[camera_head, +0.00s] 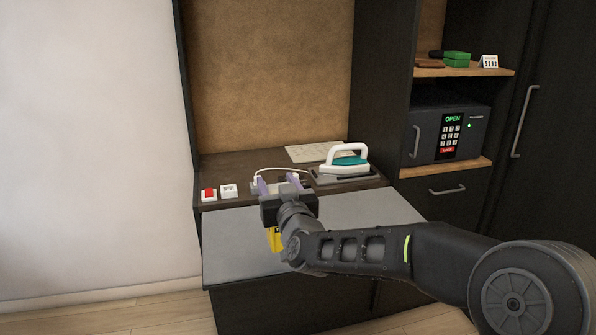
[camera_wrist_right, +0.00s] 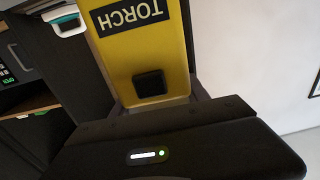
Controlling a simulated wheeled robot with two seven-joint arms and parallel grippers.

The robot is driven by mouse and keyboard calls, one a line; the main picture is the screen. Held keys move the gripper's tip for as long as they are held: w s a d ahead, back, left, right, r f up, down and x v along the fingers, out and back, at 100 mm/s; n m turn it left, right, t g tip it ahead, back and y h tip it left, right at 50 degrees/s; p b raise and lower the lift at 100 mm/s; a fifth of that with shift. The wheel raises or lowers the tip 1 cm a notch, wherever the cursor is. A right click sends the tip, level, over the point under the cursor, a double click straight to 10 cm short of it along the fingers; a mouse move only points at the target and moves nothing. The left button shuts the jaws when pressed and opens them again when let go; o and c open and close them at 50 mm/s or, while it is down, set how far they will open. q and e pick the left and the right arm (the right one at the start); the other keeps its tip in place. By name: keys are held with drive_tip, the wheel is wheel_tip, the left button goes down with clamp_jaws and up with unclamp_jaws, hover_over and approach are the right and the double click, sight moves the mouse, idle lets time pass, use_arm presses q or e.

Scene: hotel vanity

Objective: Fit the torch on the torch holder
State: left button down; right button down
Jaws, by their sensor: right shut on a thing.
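The yellow torch (camera_wrist_right: 158,52) fills the upper middle of the right wrist view, with a black TORCH label and a square black button. In the head view only a small yellow part of the torch (camera_head: 275,240) shows, below the gripper body and beside my wrist. My right gripper (camera_head: 279,185), with purple fingers, is over the back of the grey pull-out board and shut on the torch. The grip itself is largely hidden by the gripper and wrist. I cannot make out the torch holder in either view. My left gripper is not in view.
The grey board (camera_head: 358,215) is bare around my arm. Behind it stand a red button (camera_head: 209,195), a white switch box (camera_head: 229,190) and an iron (camera_head: 346,160) on its stand, with a white cord. A safe (camera_head: 449,133) is at the right; a wall is at the left.

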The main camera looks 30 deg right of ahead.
drive_tip(key=a+f+n+y, duration=0.1)
drive_tip(key=a+f+y, duration=0.1)
drive_tip(key=a+f, duration=0.6)
drive_tip(key=a+f+n+y, duration=0.2)
drive_tip(key=a+f, duration=0.7)
drive_tip(key=f, duration=0.5)
drive_tip(key=shift+a+f+t+y, duration=0.15)
drive_tip(key=shift+f+t+y, duration=0.2)
drive_tip(key=shift+y, duration=0.25)
drive_tip(key=shift+r, duration=0.1)
